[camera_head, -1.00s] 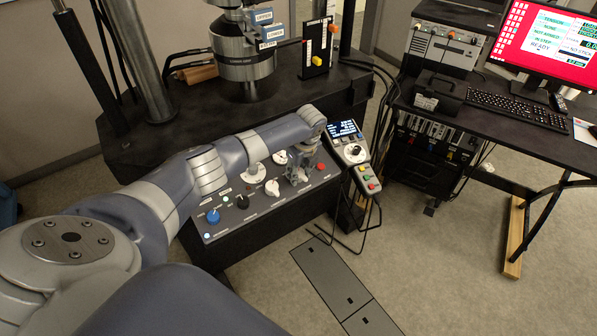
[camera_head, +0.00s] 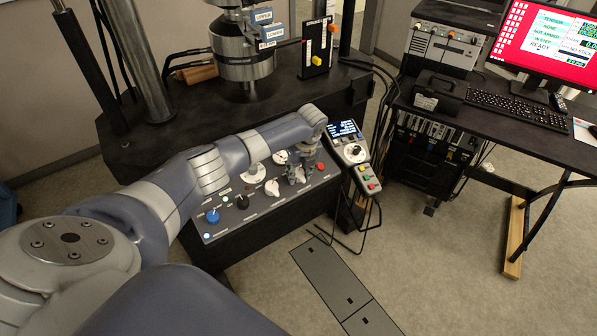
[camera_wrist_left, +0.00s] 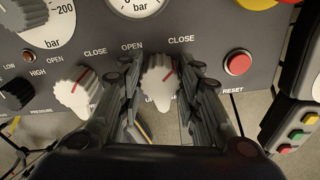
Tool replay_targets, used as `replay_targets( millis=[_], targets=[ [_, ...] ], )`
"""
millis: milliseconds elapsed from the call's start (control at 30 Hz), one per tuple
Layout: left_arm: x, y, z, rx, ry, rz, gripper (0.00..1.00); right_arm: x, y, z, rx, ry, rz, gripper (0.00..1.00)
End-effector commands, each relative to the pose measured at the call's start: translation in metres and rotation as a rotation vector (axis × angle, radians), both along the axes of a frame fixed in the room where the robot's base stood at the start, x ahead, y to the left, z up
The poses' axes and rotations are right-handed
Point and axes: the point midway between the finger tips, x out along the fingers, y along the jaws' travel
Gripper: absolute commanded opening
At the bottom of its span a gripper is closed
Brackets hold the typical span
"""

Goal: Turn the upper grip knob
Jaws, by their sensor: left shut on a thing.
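The upper grip knob (camera_wrist_left: 158,78) is pale grey with a red line. In the left wrist view it sits on the grey control panel (camera_wrist_left: 215,40) between the OPEN and CLOSE labels. Its red line points up and right, towards CLOSE. My left gripper (camera_wrist_left: 165,74) is shut on the knob, with a finger at each side. In the head view my left gripper (camera_head: 299,172) reaches down to the right part of the panel and largely hides this knob. A similar pale knob (camera_wrist_left: 75,90) stands to its left, and it also shows in the head view (camera_head: 272,187).
A red RESET button (camera_wrist_left: 238,63) is close to the right of my gripper. A handheld controller (camera_head: 357,160) with coloured buttons hangs at the panel's right end. Pressure gauges lie behind the knobs. A blue knob (camera_head: 212,216) and a black knob (camera_head: 242,201) are farther left.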

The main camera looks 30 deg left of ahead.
Motion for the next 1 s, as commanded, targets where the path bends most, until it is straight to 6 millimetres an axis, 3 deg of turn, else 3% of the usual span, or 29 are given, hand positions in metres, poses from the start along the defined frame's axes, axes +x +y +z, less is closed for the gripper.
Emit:
replay_targets(
  millis=[33, 100, 567, 733, 1000],
  targets=[
    [-0.001, -0.002, -0.001, -0.003, 0.003, -0.002, 0.36, 0.000, 0.000, 0.000, 0.000, 0.000, 0.000, 0.53],
    [-0.001, -0.001, -0.001, -0.002, 0.003, -0.002, 0.52, 0.000, 0.000, 0.000, 0.000, 0.000, 0.000, 0.53],
    [0.000, -0.002, 0.007, -0.002, -0.002, -0.001, 0.53, 0.000, -0.002, 0.000, -0.002, 0.000, 0.001, 0.53],
    [-0.001, -0.007, 0.033, -0.001, -0.004, -0.002, 0.53, 0.000, -0.001, 0.000, -0.001, 0.000, 0.001, 0.53],
    [-0.006, -0.019, 0.090, -0.001, -0.004, -0.002, 0.53, 0.000, 0.000, 0.000, 0.000, 0.000, 0.000, 0.53]
  ],
)
